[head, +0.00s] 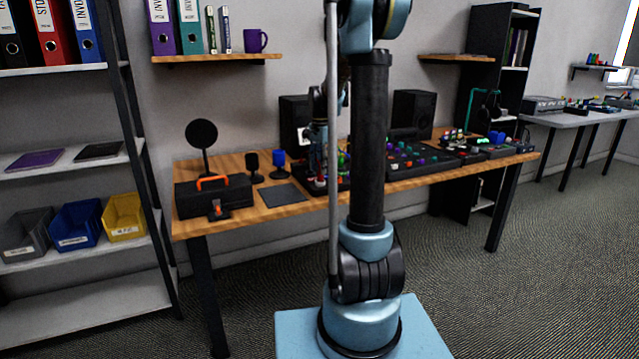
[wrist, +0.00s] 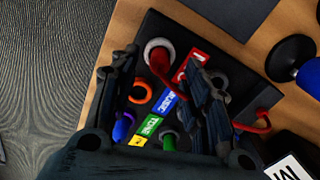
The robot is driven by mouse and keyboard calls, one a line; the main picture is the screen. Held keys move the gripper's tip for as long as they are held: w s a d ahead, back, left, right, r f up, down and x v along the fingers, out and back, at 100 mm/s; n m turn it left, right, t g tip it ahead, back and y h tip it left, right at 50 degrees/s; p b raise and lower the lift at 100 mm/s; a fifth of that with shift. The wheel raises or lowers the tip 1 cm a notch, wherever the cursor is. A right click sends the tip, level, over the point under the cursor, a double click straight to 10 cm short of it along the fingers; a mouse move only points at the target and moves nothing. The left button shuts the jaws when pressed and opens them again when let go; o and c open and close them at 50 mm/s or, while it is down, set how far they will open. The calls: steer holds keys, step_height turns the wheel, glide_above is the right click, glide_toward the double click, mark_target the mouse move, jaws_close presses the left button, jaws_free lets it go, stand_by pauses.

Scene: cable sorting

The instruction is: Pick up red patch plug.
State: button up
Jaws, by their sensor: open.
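In the wrist view a red plug-like piece (wrist: 162,66) stands in a pale grey ring near the far left of a black panel (wrist: 160,26). It lies between the fingers of my gripper (wrist: 163,62), which are apart and empty. I cannot tell whether either finger touches it. A second red piece (wrist: 256,124), curved like a cable, lies right of my right finger. In the head view my column covers part of the panel area, and the red plug cannot be picked out.
A strip with red, blue, green and yellow labels (wrist: 158,117) crosses the panel. An orange ring (wrist: 140,93), a blue piece (wrist: 121,128) and a green piece (wrist: 168,142) sit close by. A toolbox (head: 213,196) and a flat dark mat (head: 283,196) are on the wooden desk (head: 190,228).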

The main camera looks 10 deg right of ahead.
mark_target(320, 179)
steer(key=shift+a+f, duration=0.1)
steer(key=shift+f, duration=1.55)
jaws_close()
steer(key=shift+r, duration=0.1)
